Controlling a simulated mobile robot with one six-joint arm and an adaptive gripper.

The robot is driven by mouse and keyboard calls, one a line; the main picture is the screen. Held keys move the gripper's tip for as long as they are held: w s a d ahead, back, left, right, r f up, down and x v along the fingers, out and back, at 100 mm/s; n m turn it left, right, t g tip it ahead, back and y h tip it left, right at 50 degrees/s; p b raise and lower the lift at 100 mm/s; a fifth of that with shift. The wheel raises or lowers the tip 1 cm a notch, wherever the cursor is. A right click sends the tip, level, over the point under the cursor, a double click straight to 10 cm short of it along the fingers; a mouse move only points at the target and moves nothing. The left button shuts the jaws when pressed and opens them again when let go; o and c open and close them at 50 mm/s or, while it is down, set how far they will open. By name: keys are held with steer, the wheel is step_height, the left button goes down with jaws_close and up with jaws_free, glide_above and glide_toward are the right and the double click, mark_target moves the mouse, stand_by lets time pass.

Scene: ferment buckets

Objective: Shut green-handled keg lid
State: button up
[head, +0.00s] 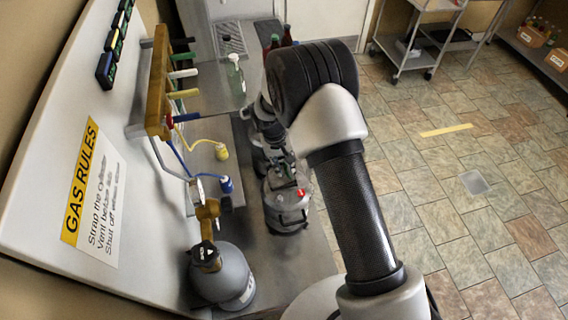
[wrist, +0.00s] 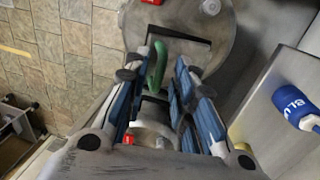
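The green handle (wrist: 157,66) shows between my gripper's fingers in the wrist view, closer to the left finger. My gripper (wrist: 166,60) has its two blue-padded fingers apart, with a visible gap around the handle; a firm hold does not show. A round grey metal keg top (wrist: 205,35) lies beyond the fingertips, with a dark opening or plate partly behind them. The lid itself is mostly hidden by the fingers, and its angle cannot be told. In the head view a grey keg (head: 287,212) with a red cap stands on the bench below my gripper.
A grey gas cylinder (head: 226,275) stands at the bench's near left. A green bottle (head: 236,80) stands behind. Tiled floor lies open to the right.

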jaws_close()
stand_by(0.4)
steer(key=shift+c, duration=2.3)
jaws_free()
steer(key=shift+w+d+f+b, duration=0.15)
steer(key=shift+d+f+b, duration=0.5)
steer(key=shift+b, duration=0.25)
steer(key=shift+o, duration=0.7)
steer(key=shift+d+r, duration=0.1)
steer(key=shift+r, duration=0.05)
steer(key=o, duration=0.5)
steer(key=shift+o, duration=0.2)
step_height(320, 180, up, 12)
steer(key=a, duration=0.2)
steer(key=shift+s, duration=0.2)
